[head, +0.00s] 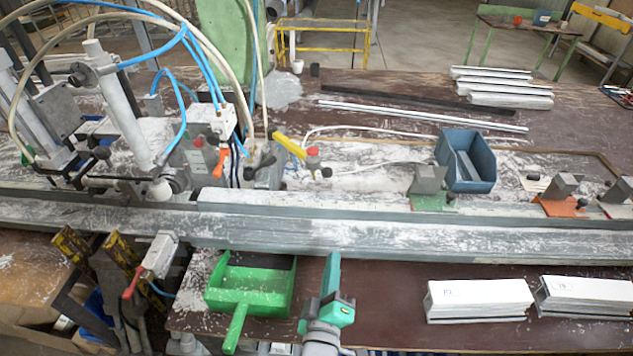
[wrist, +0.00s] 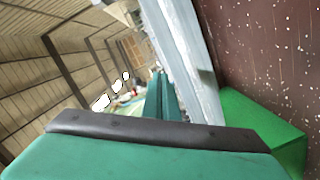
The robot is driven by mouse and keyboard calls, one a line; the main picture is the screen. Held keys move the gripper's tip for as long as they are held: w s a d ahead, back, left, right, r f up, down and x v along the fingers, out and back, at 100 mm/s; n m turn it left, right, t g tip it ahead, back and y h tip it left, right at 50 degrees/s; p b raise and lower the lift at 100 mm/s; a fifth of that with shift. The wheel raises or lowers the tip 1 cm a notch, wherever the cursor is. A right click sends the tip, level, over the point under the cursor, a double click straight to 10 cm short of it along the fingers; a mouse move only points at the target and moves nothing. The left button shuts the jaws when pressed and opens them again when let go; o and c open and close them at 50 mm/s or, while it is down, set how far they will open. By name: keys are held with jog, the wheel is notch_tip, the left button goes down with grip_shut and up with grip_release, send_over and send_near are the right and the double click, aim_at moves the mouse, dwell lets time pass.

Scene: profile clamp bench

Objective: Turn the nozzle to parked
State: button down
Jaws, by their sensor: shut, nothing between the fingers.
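A yellow arm-like piece (head: 289,146) stands behind the long grey rail, left of the picture's middle, angled down to the right. A red-topped fitting (head: 312,152) is at its right end. It looks like the nozzle, though I cannot be sure; no parked mark is readable. My gripper (head: 333,262) is teal, shut and empty, in front of the rail and well apart from the yellow piece. Its fingers (wrist: 162,97) also show in the wrist view, where the yellow piece cannot be made out.
A green scoop (head: 255,280) lies just left of my gripper. White profiles (head: 478,300) lie to the right. The long rail (head: 400,236) crosses the bench. A blue bin (head: 480,168) and clamp blocks (head: 428,180) stand behind it. Hoses and posts crowd the left.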

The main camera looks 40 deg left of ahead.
jog(key=w+a+r+n+g+y, duration=0.1)
jog(key=w+a+r+n+y, duration=0.15)
jog(key=a+r+n, duration=0.6)
jog(key=m, duration=0.2)
send_near(316, 167)
jog(key=shift+n+y, duration=0.25)
jog(key=shift+y, duration=0.1)
jog(key=shift+x, duration=2)
jog(key=shift+w+d, duration=0.15)
jog(key=shift+d, duration=0.05)
